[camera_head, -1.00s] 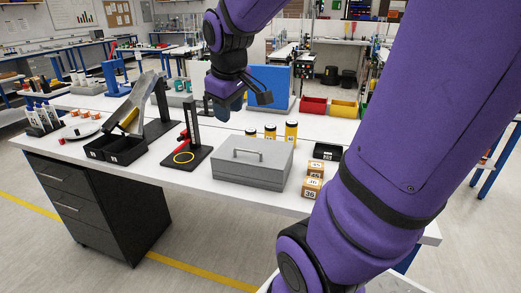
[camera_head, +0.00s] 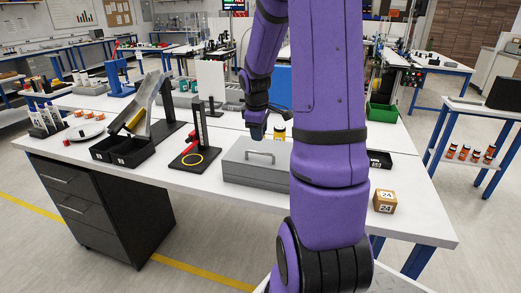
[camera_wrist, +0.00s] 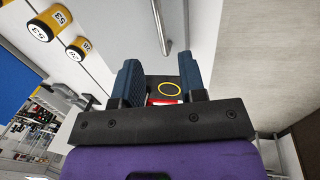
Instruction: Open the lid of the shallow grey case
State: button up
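The shallow grey case (camera_head: 240,172) stands on the white table, its lid (camera_head: 236,150) shut. A bar handle (camera_head: 259,154) sits on the lid. My arm hides the case's right part. My gripper (camera_head: 257,133) is just above the lid's back part, behind the handle in the head view. In the wrist view, my gripper (camera_wrist: 158,75) has two blue fingers spread apart with nothing held between them. The silver handle (camera_wrist: 163,25) runs beyond the fingertips there, apart from them.
A black stand with a yellow ring (camera_head: 193,159) is left of the case. A numbered box (camera_head: 385,201) and black tray (camera_head: 379,159) are on the right. Black bins (camera_head: 122,150) stand at left.

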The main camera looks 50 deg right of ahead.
aim_at(261, 153)
jog(key=f, duration=0.2)
jog(key=d+f, duration=0.1)
jog(key=f, duration=0.4)
jog(key=shift+w+d+f, duration=0.2)
jog(key=shift+w+f, duration=0.1)
jog(key=shift+f, duration=0.1)
jog(key=shift+c, duration=0.2)
grip_shut()
